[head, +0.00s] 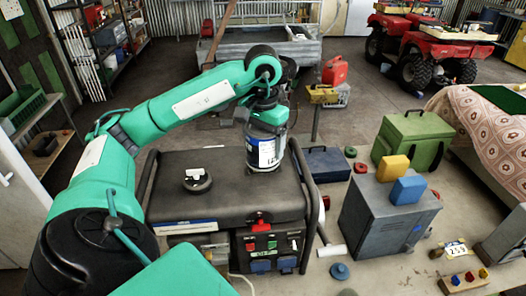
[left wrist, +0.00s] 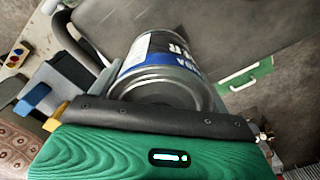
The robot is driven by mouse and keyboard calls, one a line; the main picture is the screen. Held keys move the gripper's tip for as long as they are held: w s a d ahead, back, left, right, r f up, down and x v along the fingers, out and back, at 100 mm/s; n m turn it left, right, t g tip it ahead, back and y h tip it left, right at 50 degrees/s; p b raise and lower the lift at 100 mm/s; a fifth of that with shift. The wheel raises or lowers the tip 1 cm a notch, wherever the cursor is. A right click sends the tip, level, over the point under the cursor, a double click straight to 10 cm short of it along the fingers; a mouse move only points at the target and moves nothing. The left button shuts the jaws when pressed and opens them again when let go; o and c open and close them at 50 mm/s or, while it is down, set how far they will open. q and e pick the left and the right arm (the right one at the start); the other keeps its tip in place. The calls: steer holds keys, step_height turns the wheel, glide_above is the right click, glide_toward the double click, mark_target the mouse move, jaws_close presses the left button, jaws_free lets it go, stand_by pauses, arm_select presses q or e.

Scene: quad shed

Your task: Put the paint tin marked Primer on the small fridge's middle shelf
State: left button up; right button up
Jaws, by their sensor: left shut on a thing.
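A paint tin (head: 264,152) with a blue and white label hangs upright from my left gripper (head: 268,112), over the back right part of a black generator's top. I cannot tell whether the tin's base touches it. In the left wrist view the tin (left wrist: 160,68) lies against the dark jaw edge, its label turned partly away; the lettering is too cut off to read as Primer. My left gripper is shut on the tin. My right gripper is not in view. I cannot make out a small fridge or its shelves.
The generator (head: 225,200) stands in front of me with a dark round cap on top. Right of it is a grey box (head: 375,228) bearing yellow and blue blocks. A green cool box (head: 413,140) and a cloth-draped bench (head: 490,125) stand beyond.

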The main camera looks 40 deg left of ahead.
arm_select(q)
steer(key=shift+f, duration=0.45)
step_height(320, 180, down, 2)
steer(key=shift+f+p, duration=0.1)
steer(key=shift+p, duration=0.35)
steer(key=shift+f, duration=0.1)
steer(key=shift+f, duration=0.15)
steer(key=o, duration=1.5)
steer(key=shift+c, duration=0.2)
steer(key=shift+r, duration=0.2)
